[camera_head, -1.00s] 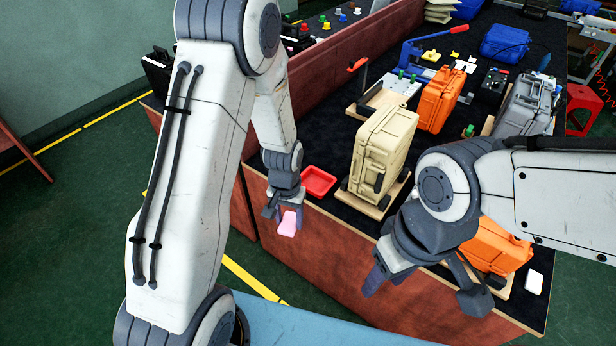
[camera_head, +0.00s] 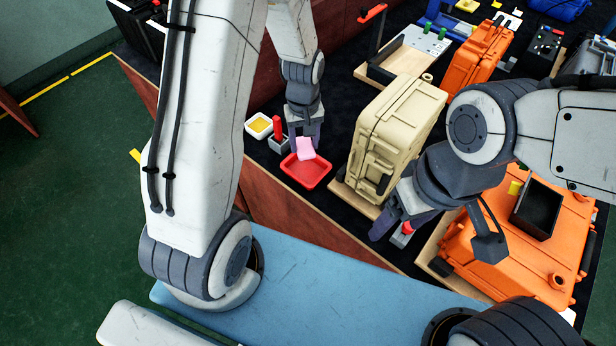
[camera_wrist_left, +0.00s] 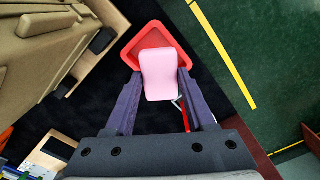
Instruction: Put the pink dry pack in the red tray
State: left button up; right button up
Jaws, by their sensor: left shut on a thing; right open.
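The pink dry pack (camera_head: 306,148) is held between the fingers of my left gripper (camera_head: 304,136), which is shut on it. In the head view the pack overlaps the far part of the red tray (camera_head: 307,183); it appears to be above the tray. In the left wrist view the pack (camera_wrist_left: 158,76) sits between the fingertips of my left gripper (camera_wrist_left: 160,90), with the red tray (camera_wrist_left: 150,32) behind it. The tray's inside looks empty. My right gripper (camera_head: 430,228) is open, in front of the tan case.
A tan case (camera_head: 393,135) stands right of the tray. A white tray with yellow contents (camera_head: 249,127) and a red-handled item (camera_head: 277,132) lie on the left. An orange case (camera_head: 515,245) with a black bin (camera_head: 537,208) is at right.

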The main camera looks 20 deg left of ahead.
aim_at(305, 140)
pick_arm(q)
jog(key=f+n+b, duration=0.1)
jog(key=n, duration=0.1)
jog(key=w+f+n+b, duration=0.1)
jog(key=b, duration=0.1)
jog(key=f+n+b, duration=0.1)
jog(key=n, duration=0.1)
jog(key=shift+w+a+n+b, duration=0.25)
jog(key=shift+w+n+b, duration=0.05)
jog(key=shift+w+b, duration=0.1)
jog(key=shift+f+n+b, duration=0.1)
jog(key=shift+n+b, duration=0.3)
jog(key=shift+n, duration=0.3)
notch_tip(305, 140, down, 10)
jog(key=shift+r, duration=0.25)
pick_arm(e)
notch_tip(305, 140, down, 8)
jog(key=shift+a, duration=0.1)
pick_arm(q)
jog(key=shift+f, duration=0.15)
jog(key=o, duration=1)
jog(key=shift+o, duration=0.2)
